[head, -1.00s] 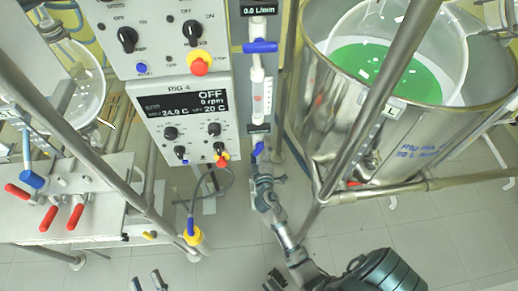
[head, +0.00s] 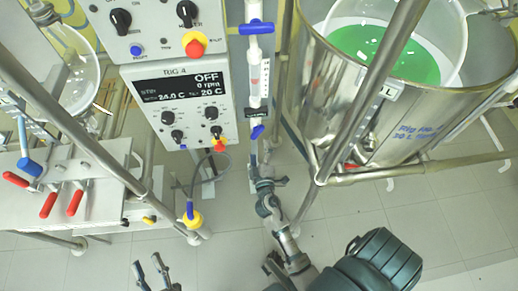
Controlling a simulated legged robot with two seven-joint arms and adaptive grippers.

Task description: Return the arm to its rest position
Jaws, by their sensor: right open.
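My right arm comes in from the lower right and reaches up and left. Its gripper (head: 267,181) is open and looks empty. It is in front of the floor, below the lower blue valve handle (head: 257,132) of the flow meter tube, with a gap between them in the picture. The fingertips are small here. My left gripper (head: 150,272) shows at the bottom edge left of centre. Its two fingers stand apart with floor between them, so it is open and empty. The rest of the left arm is out of view.
The RIG 4 control box (head: 186,105) reads OFF. A steel vessel (head: 360,120) with green liquid stands at right in a tube frame (head: 345,105). A bench with red-handled clamps (head: 47,205) is at left. Open floor (head: 235,235) lies between my grippers.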

